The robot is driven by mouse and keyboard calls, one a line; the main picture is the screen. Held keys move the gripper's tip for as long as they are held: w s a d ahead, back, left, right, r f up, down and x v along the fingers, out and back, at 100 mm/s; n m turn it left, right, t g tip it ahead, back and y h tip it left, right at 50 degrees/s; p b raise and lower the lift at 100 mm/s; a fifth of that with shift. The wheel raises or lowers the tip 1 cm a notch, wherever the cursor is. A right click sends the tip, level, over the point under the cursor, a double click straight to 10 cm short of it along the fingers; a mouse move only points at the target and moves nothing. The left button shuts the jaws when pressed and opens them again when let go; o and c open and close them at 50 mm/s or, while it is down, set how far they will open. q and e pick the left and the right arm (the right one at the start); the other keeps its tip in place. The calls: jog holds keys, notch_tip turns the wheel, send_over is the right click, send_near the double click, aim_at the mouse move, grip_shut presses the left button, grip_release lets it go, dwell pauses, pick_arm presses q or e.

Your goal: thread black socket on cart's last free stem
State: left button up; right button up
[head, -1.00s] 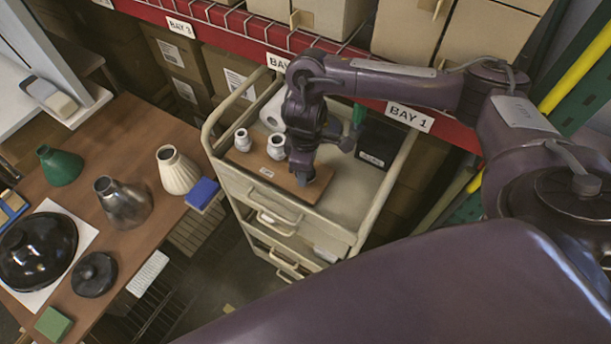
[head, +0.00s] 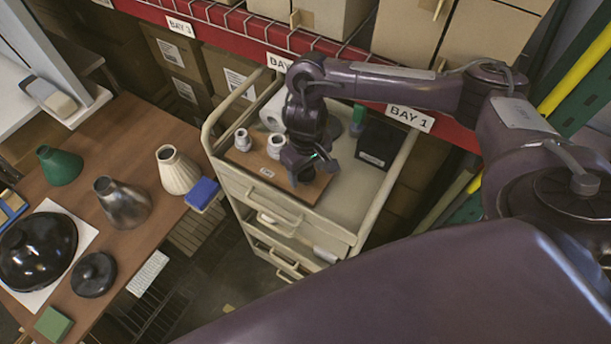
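The cart (head: 352,212) carries a brown wooden board (head: 268,183) on its top. Two white sockets, a left one (head: 242,140) and a right one (head: 276,147), stand upright on the board. My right gripper (head: 311,170) is low over the board's right end, beside the right white socket. Its fingers look spread apart. A small dark shape shows below and between them; it may be the black socket, but I cannot tell it from the fingers. Any stem there is hidden by the gripper. My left gripper is not in view.
A black box (head: 379,145), a green-capped bottle (head: 358,119) and a white roll (head: 273,110) stand on the cart behind my gripper. The table (head: 137,248) at left holds lampshades and a blue block (head: 202,193). The red shelf edge runs behind the cart.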

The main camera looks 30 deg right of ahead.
jog(key=shift+o, duration=0.8)
jog(key=shift+w+r, duration=0.1)
jog(key=shift+w, duration=0.1)
jog(key=shift+r, duration=0.1)
jog(key=shift+w+r, duration=0.1)
jog(key=shift+r, duration=3.75)
